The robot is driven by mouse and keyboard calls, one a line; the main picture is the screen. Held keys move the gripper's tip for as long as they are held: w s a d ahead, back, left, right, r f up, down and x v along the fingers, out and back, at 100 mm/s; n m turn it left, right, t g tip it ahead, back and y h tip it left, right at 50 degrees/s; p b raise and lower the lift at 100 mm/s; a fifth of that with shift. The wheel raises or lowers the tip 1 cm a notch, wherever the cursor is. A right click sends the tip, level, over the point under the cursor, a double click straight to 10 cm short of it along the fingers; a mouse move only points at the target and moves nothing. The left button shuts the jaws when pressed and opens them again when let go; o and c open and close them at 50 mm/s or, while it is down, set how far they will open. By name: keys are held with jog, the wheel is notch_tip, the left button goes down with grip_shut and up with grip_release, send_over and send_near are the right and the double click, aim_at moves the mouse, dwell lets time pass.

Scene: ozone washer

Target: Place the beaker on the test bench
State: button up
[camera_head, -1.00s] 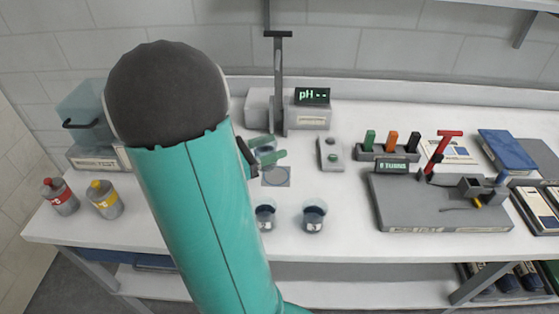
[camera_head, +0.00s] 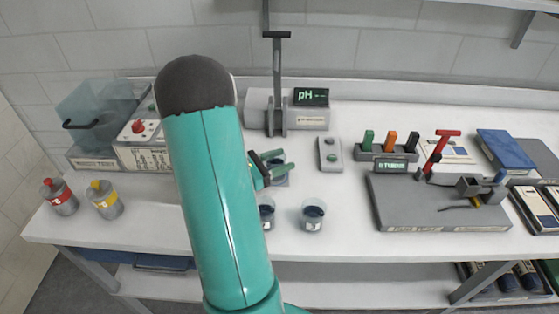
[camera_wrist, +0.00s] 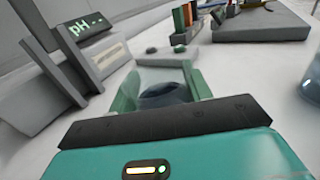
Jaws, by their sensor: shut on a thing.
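My gripper (camera_head: 274,170) is over the white test bench (camera_head: 345,190), in front of the pH meter (camera_head: 312,108). Its green fingers (camera_wrist: 163,85) are shut around a clear beaker (camera_wrist: 163,98) with dark liquid inside. In the head view my fingers partly hide this beaker. I cannot tell whether its base touches the surface below. Two more beakers with dark liquid stand nearer the front edge, a left one (camera_head: 267,214) and a right one (camera_head: 312,217).
A small grey button box (camera_head: 330,154) stands right of my gripper. Farther right is a grey fixture (camera_head: 440,205) with a red lever. At left are a red-capped bottle (camera_head: 60,197), a yellow-capped bottle (camera_head: 104,200) and a clear tank (camera_head: 92,110). Bench space right of the beakers is clear.

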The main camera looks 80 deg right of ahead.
jog(key=shift+f, duration=0.1)
jog(key=o, duration=1.2)
jog(key=shift+w+a, duration=0.15)
jog(key=v, duration=1.1)
jog(key=shift+w+a, duration=0.2)
